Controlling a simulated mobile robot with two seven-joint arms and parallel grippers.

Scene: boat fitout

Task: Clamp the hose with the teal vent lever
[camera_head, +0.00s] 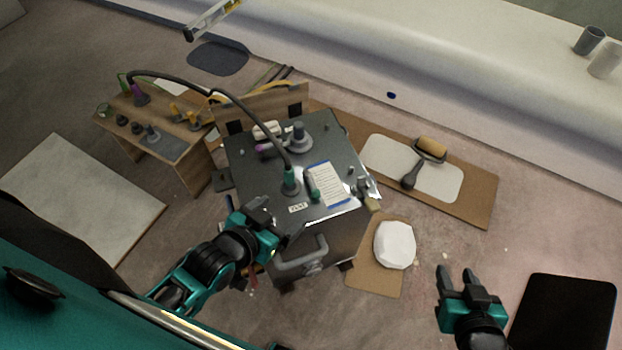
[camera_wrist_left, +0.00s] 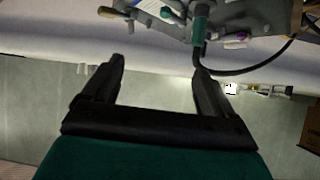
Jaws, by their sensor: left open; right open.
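A dark hose (camera_head: 235,98) arches from the wooden bench to a teal-collared fitting (camera_head: 290,176) on top of the grey metal box (camera_head: 258,178). A teal lever (camera_head: 312,188) stands just right of that fitting, beside a blue-edged paper label. In the left wrist view the teal collar (camera_wrist_left: 200,25), the hose (camera_wrist_left: 240,71) and a teal piece that looks like the lever (camera_wrist_left: 166,14) lie beyond the fingers. My left gripper (camera_head: 274,220) is open and empty at the box's near left edge. My right gripper (camera_head: 457,274) is open and empty, right of the box, over the floor.
A wooden bench (camera_head: 178,148) with several fittings stands left of the box. A grey handle (camera_head: 302,258) projects from the box's near side. A roller (camera_head: 431,148) lies on a board at right, and a white lump (camera_head: 396,245) lies on cardboard nearer. A black panel (camera_head: 566,312) lies far right.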

